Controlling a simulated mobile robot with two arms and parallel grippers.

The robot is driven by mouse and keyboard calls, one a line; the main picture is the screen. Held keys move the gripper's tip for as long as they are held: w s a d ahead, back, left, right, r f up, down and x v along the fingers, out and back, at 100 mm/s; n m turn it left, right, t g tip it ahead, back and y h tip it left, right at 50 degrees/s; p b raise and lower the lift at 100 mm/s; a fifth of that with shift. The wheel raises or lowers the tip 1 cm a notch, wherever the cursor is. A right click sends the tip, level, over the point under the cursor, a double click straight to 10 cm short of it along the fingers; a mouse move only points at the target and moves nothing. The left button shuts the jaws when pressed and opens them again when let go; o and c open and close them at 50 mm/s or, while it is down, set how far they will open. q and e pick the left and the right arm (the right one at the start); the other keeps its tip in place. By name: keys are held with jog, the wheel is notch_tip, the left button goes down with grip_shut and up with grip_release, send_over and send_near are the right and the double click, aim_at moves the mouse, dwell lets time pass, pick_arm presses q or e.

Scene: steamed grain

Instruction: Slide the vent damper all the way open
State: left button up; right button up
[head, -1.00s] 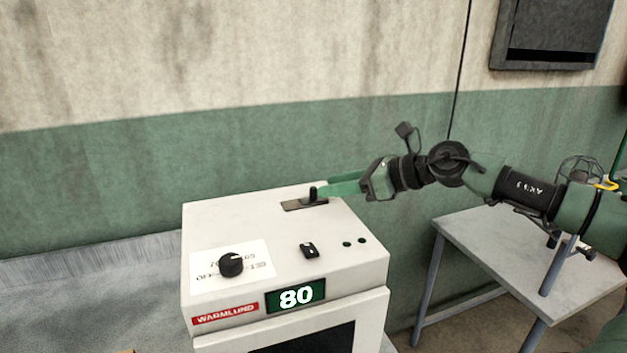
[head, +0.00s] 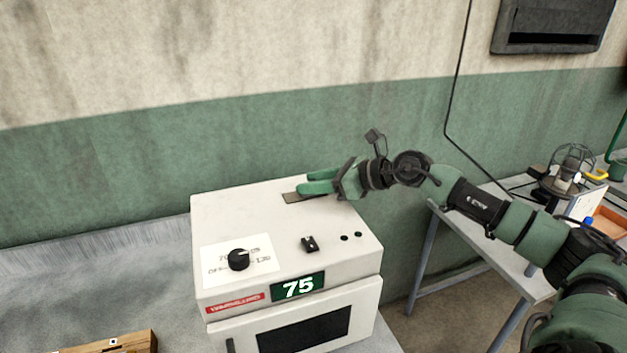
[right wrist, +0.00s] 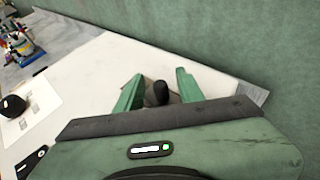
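The vent damper is a dark slot plate (head: 291,197) on top of the white Warmlund oven (head: 230,212), near its back edge. Its black knob (right wrist: 161,92) shows in the right wrist view between the two green fingers of my right gripper (right wrist: 158,88). The fingers stand apart with a gap on each side of the knob. In the head view my right gripper (head: 318,182) reaches in from the right over the slot and hides the knob. My left gripper is in neither view.
The oven also has a round dial (head: 238,259), a small black switch (head: 310,244) and a green display (head: 298,287) reading 75. A wooden box (head: 110,343) sits at the lower left. A grey side table (head: 480,240) stands at the right with a caged lamp (head: 572,165).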

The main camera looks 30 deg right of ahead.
grip_shut()
dwell(1.3)
